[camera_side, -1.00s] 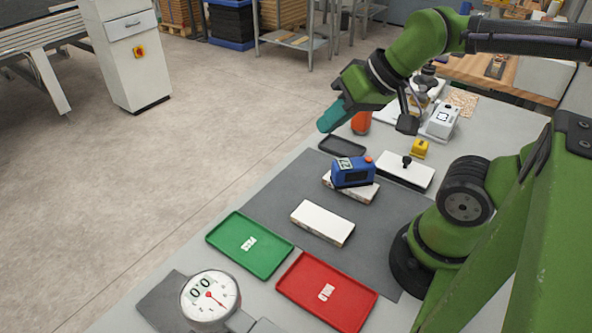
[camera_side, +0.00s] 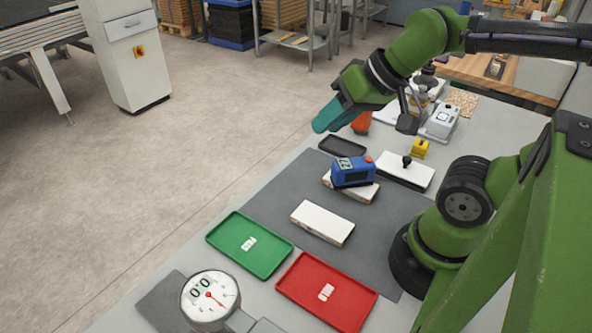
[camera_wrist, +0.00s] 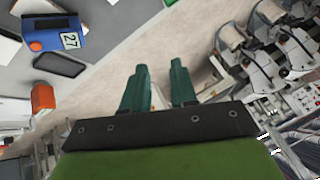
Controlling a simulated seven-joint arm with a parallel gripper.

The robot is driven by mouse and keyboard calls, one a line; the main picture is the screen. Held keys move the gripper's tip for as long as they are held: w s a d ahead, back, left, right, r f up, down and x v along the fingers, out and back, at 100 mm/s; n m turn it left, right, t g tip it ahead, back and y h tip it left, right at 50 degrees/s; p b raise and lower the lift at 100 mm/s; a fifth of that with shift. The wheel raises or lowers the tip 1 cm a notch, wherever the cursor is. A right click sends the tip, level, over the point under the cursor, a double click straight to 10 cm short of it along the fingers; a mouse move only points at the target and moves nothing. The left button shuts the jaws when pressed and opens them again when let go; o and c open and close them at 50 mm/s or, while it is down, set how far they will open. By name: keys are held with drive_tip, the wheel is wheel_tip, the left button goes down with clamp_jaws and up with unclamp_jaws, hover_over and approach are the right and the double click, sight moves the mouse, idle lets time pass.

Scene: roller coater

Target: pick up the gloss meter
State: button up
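The gloss meter appears to be the blue device with a display and an orange-red button (camera_side: 352,172). It rests on a white panel (camera_side: 363,193) on the grey mat. The wrist view shows it at the upper left (camera_wrist: 60,36), with "27" on its display. My gripper (camera_side: 320,127) has teal fingers and is high above the table's far-left edge, well apart from the meter. In the wrist view, the two fingers (camera_wrist: 159,66) stand apart with nothing between them, so it is open and empty.
A shallow black tray (camera_side: 342,146) lies beyond the meter. An orange object (camera_side: 361,122) stands behind it. A white panel with a black knob (camera_side: 404,170), a yellow block (camera_side: 420,148), another white panel (camera_side: 322,223), green (camera_side: 270,259) and red (camera_side: 347,314) trays and a dial gauge (camera_side: 210,297) occupy the table.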

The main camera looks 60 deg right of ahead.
drive_tip(key=o, duration=0.9)
drive_tip(key=n+g+h, duration=0.2)
drive_tip(key=n+g, duration=0.5)
drive_tip(key=n, duration=0.6)
hover_over(355, 163)
wheel_tip(355, 163, down, 5)
wheel_tip(355, 163, down, 17)
drive_tip(key=shift+w+f, duration=0.1)
